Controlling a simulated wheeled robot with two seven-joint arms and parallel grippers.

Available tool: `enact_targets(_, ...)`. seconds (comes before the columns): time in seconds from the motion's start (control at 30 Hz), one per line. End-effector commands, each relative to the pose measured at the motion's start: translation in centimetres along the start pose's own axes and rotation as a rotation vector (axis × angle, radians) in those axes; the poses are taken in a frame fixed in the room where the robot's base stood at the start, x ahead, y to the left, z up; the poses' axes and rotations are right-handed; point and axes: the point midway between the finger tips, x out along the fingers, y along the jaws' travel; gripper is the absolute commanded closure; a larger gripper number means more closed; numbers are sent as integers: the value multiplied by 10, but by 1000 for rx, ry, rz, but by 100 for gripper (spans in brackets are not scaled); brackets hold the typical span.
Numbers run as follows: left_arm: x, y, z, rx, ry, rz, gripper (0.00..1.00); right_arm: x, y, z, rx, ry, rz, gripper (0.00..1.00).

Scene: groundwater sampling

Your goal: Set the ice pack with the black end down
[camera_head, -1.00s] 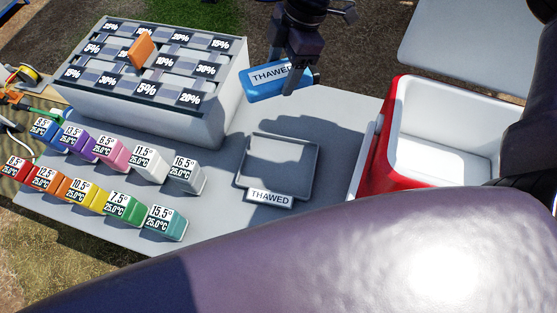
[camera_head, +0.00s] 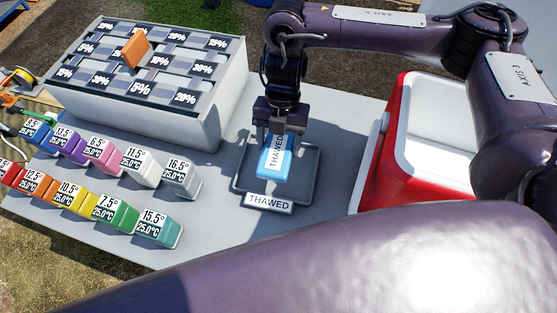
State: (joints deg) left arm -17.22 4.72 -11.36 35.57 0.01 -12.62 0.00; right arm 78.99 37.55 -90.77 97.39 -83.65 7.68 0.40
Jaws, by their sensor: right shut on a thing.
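The blue ice pack (camera_head: 267,163) has a white label reading "THAWED", which now runs along its length. My right gripper (camera_head: 275,135) comes down from above and is shut on the pack's far part. The pack is over the grey tray (camera_head: 307,180), which has a "THAWED" sign (camera_head: 268,203) on its front edge. I cannot tell whether the pack touches the tray floor. A light blue face of the pack points toward the camera. No black end can be made out; the far part is hidden by the gripper. My left gripper is out of view.
A red cooler with a white inside (camera_head: 440,125) stands open to the right. A grey rack (camera_head: 205,125) with percent labels and an orange block (camera_head: 136,50) stands at the back left. Several coloured labelled blocks (camera_head: 117,213) stand in two rows on the grey table (camera_head: 222,225).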

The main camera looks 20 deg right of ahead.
Motion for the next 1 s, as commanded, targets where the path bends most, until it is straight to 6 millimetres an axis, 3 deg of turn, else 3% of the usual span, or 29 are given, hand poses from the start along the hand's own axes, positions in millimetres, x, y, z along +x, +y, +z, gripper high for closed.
enact_targets(0.1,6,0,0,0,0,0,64,28,0,7,2,5,0,68)
enact_targets(0.57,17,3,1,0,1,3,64,79,1,24,1,2,1,68)
enact_targets(0.97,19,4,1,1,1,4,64,84,1,26,0,-1,1,68)
enact_targets(1.0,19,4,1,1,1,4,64,85,0,27,0,-1,1,35)
